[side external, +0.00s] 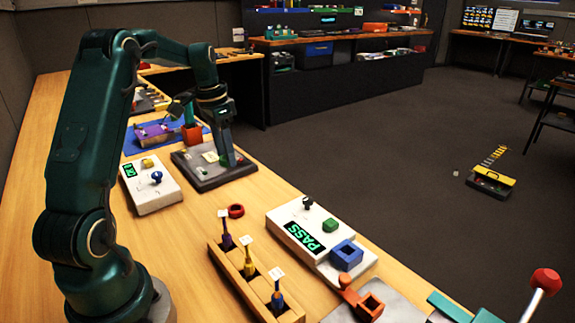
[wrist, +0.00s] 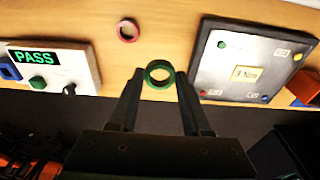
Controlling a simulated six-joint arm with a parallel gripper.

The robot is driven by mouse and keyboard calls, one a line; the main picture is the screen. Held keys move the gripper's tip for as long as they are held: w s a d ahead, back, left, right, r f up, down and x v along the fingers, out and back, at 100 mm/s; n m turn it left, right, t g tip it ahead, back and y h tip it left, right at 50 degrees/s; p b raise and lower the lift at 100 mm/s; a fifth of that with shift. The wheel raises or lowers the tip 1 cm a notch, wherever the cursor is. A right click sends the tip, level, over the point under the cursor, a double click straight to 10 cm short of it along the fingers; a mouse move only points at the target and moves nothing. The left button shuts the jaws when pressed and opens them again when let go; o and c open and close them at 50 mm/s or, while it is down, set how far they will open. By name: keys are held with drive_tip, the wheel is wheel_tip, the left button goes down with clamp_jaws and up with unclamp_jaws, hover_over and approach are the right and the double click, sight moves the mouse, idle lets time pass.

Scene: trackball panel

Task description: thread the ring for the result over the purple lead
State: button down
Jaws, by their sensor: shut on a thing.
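My gripper (wrist: 159,74) is shut on a green ring (wrist: 159,66), which shows between the fingertips with its opening towards the camera.
A yellow lead (side external: 249,263) and a blue lead (side external: 278,297) share the rack. The grey panel (side external: 190,163) and a white box with a blue knob (side external: 150,190) stand farther back. Bare table lies between the panel and the PASS box.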

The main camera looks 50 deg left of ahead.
drive_tip(key=shift+s+a+r, duration=0.45)
drive_tip(key=shift+s, duration=0.15)
drive_tip(key=s+d+r, duration=0.2)
drive_tip(key=d, duration=0.3)
drive_tip(key=s+d+r, duration=0.2)
drive_tip(key=s+d, duration=0.1)
drive_tip(key=d, duration=0.3)
drive_tip(key=s+d+r, duration=0.2)
drive_tip(key=s+d, duration=0.1)
drive_tip(key=d, duration=0.3)
drive_tip(key=shift+s, duration=0.2)
drive_tip(key=shift+d+r, duration=0.25)
hover_over(225, 235)
drive_tip(key=shift+a+f, duration=0.15)
drive_tip(key=shift+f, duration=2.65)
drive_tip(key=shift+f, duration=3.75)
unclamp_jaws()
